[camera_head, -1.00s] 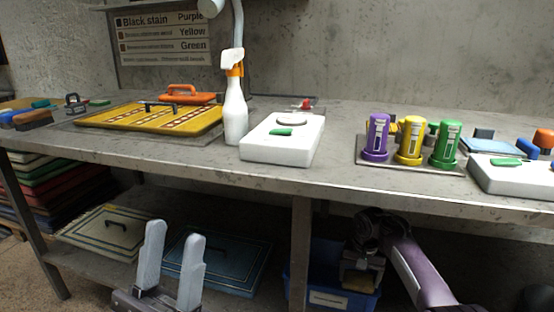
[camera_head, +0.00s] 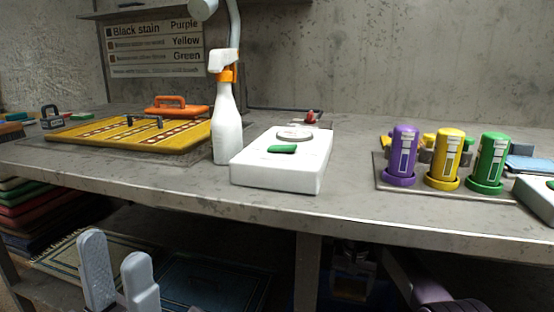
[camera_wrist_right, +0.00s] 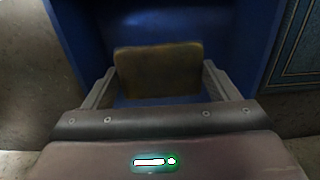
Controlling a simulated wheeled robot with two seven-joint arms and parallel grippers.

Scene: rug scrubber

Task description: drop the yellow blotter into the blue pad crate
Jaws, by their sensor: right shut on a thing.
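The yellow blotter (camera_wrist_right: 158,70) shows in the right wrist view as a dull yellow-brown block. My right gripper (camera_wrist_right: 158,84) is shut on it, with one finger at each side. The blue pad crate (camera_wrist_right: 250,40) surrounds the blotter there, with blue walls on both sides and blue floor below it. Whether the blotter touches the floor, I cannot tell. In the head view my right gripper (camera_head: 352,270) is dim under the bench, and only a dark blue strip of the crate (camera_head: 307,284) shows. My left gripper (camera_head: 115,250) is open and empty at lower left.
The grey bench top (camera_head: 300,210) and its leg (camera_head: 307,270) stand above and beside my right arm. On top are a spray bottle (camera_head: 227,125), a white box (camera_head: 265,172), a yellow rug (camera_head: 110,137) and purple, yellow and green canisters (camera_head: 445,160). Folded rugs (camera_head: 45,215) lie at left.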

